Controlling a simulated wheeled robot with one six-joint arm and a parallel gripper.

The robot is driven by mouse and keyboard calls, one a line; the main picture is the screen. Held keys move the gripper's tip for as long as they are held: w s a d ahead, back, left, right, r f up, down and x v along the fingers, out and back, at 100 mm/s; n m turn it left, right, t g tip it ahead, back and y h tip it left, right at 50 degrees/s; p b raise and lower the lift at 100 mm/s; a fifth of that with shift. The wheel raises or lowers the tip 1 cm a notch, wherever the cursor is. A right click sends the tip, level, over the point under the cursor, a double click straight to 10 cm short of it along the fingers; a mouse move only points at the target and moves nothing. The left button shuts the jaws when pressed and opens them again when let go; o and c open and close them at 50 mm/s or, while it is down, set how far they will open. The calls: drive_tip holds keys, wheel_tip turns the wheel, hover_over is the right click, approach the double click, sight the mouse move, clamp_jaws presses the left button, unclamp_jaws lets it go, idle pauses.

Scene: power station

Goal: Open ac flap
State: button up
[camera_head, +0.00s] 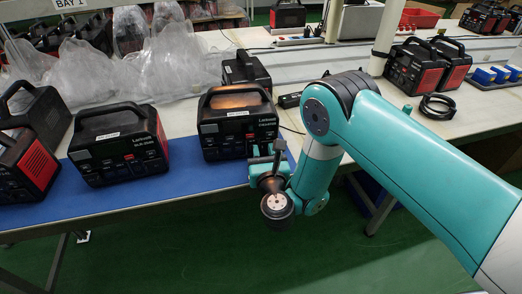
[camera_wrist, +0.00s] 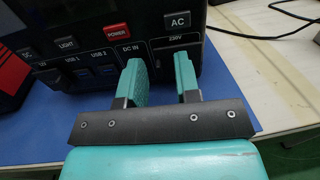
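The black power station (camera_head: 237,122) stands upright on a blue mat near the table's front edge; its lower front panel (camera_wrist: 68,47) fills the top of the wrist view. The AC button (camera_wrist: 177,20) is at the upper right of the panel. Below it is the area marked 220V (camera_wrist: 176,39), which appears to be the AC flap; its lower part is hidden behind my right finger. My gripper (camera_wrist: 160,78) is open and empty, its two teal fingers apart and pointing at the panel. I cannot tell whether they touch it. In the head view my gripper (camera_head: 268,153) is at the station's lower right front.
Similar stations stand to the left (camera_head: 120,150) and behind (camera_head: 246,70). Clear plastic bags (camera_head: 175,60) lie behind them. A black cable (camera_wrist: 265,37) runs on the table right of the station. The floor in front is clear.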

clamp_jaws()
